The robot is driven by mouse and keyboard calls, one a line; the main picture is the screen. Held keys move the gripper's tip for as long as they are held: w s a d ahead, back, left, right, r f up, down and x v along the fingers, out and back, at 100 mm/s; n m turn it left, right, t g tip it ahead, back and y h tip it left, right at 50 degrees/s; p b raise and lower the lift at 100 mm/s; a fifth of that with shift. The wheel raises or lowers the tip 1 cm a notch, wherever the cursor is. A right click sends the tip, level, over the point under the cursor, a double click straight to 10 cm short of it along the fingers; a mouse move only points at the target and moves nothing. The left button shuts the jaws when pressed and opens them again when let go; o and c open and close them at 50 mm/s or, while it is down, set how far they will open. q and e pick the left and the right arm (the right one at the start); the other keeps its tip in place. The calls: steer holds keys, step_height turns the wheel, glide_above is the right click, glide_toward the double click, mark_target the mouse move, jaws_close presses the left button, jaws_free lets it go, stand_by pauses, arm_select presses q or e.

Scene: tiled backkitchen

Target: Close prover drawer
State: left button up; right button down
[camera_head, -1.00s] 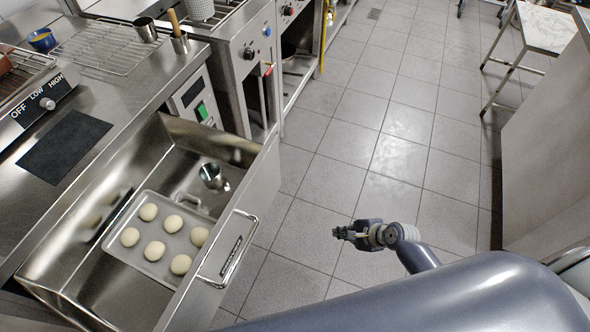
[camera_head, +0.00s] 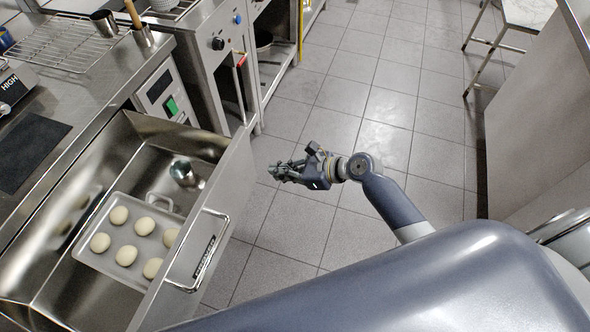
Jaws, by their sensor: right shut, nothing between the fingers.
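The prover drawer (camera_head: 229,196) is a deep steel drawer, pulled well out from under the counter at the left. Its front panel carries a bar handle (camera_head: 201,262) with a dark label. Inside lie a tray (camera_head: 88,252) with several pale dough balls and a small metal cup (camera_head: 182,172). My right gripper (camera_head: 277,172) is shut and empty, over the floor to the right of the drawer front. It is apart from the drawer front and the handle. My left gripper is not in view.
A control panel with a green switch (camera_head: 171,106) sits beyond the drawer. The counter holds a wire rack (camera_head: 66,44) and a dark mat (camera_head: 28,150). A steel panel (camera_head: 540,120) stands at the right. The tiled floor between is clear.

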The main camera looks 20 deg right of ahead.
steer(key=w+a, duration=0.1)
steer(key=a, duration=0.1)
steer(key=w+a+f, duration=0.1)
steer(key=w+a, duration=0.1)
steer(key=shift+w+a, duration=0.15)
steer(key=shift+w, duration=0.05)
steer(key=shift+a, duration=0.1)
steer(key=shift+w, duration=0.1)
